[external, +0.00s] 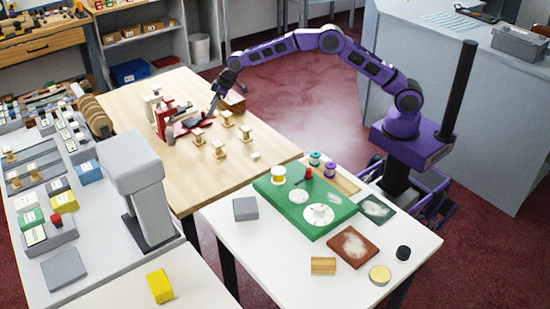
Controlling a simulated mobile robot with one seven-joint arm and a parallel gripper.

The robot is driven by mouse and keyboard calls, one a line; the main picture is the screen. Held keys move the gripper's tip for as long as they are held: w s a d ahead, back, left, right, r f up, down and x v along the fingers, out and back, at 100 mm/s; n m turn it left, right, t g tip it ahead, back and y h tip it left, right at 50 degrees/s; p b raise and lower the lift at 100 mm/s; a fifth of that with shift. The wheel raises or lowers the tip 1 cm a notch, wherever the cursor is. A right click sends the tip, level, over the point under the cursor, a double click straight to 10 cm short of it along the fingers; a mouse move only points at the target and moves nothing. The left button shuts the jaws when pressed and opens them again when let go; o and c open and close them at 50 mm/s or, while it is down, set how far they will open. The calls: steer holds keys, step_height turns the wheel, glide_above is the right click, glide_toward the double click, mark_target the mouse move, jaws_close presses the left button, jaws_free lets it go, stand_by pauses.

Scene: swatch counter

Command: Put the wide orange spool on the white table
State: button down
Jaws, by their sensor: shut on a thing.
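My gripper (213,108) points down over the far part of the wooden table (270,155). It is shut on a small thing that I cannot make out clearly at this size. Several tan spools stand near it, among them one at the right (245,132), one at the front (218,149) and one at the left (197,137). I cannot tell which spool is the wide orange one. The white table (225,218) stands at the front right, apart from my gripper.
A green board (270,192) with white discs lies on the white table, with small spools (315,158) behind it. A grey block (245,208) and a brown pad (354,246) lie there too. A red stand (160,115) is left of my gripper. A grey post machine (140,190) rises at the left.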

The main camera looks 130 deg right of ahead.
step_height(320, 180, down, 8)
steer(key=shift+b, duration=0.3)
steer(key=shift+f, duration=0.2)
steer(key=shift+c, duration=1.8)
jaws_free()
steer(key=shift+r, duration=0.35)
steer(key=v, duration=1.1)
steer(key=shift+p, duration=0.35)
steer(key=shift+s+a+r, duration=0.15)
steer(key=shift+a+r, duration=0.05)
steer(key=shift+r, duration=0.1)
steer(key=shift+c, duration=1.1)
